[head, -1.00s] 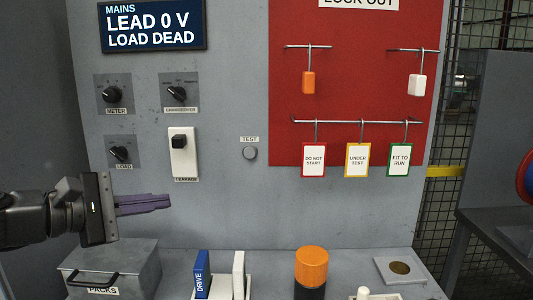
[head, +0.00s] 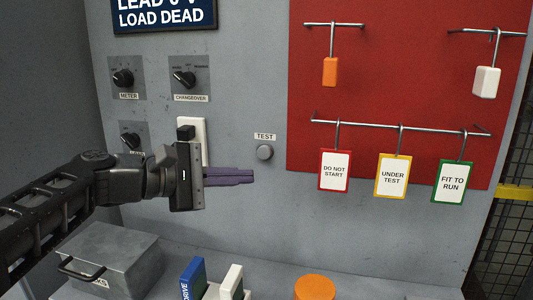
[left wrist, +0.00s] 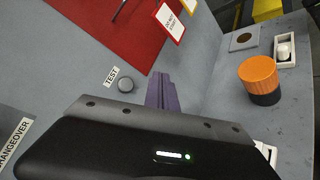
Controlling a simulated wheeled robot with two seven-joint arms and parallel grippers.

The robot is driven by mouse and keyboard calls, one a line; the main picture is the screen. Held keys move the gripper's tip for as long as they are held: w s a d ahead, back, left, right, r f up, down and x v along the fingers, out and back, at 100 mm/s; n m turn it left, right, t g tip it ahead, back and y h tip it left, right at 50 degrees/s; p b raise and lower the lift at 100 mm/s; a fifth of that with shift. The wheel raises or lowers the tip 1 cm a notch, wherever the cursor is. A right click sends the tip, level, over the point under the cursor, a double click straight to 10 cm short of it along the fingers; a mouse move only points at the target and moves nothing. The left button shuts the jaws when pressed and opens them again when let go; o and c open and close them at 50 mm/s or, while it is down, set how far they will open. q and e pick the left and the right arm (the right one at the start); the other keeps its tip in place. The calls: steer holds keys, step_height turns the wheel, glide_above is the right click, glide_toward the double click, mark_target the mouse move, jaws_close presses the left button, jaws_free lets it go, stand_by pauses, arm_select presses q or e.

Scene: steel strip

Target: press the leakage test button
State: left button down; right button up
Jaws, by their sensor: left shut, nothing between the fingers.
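The round grey button (head: 264,152) labelled TEST sits on the grey panel, left of the red board. It also shows in the left wrist view (left wrist: 125,85), beside the purple fingers. My left gripper (head: 250,176) is shut and empty, its fingertips just below and left of the button in the head view. No contact with the button can be made out. The white plate (head: 204,128) with a black switch (head: 186,131) is partly hidden behind my gripper, and its label is covered. My right gripper is not in view.
METER (head: 122,78) and CHANGEOVER (head: 185,79) knobs are above the gripper. Hanging tags, including DO NOT START (head: 335,170), are to the right. A grey metal box (head: 110,255), blue DRIVE block (head: 192,278) and orange-topped cylinder (head: 315,287) stand below on the shelf.

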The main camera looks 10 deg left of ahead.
arm_select(q)
steer(key=shift+w, duration=0.1)
steer(key=p, duration=0.6)
glide_toward(269, 156)
steer(key=shift+w+d+f, duration=0.25)
steer(key=shift+w+d, duration=0.15)
steer(key=shift+d, duration=0.35)
steer(key=shift+w+d+f, duration=0.2)
steer(key=shift+w+d, duration=0.15)
steer(key=shift+d, duration=0.4)
steer(key=shift+w+d+f, duration=0.25)
steer(key=shift+w+d, duration=0.15)
steer(key=shift+d, duration=0.35)
steer(key=shift+w, duration=0.1)
steer(key=shift+w, duration=0.35)
steer(key=shift+w+p, duration=0.6)
stand_by(0.5)
stand_by(0.3)
steer(key=shift+s+b, duration=0.9)
steer(key=shift+s, duration=0.1)
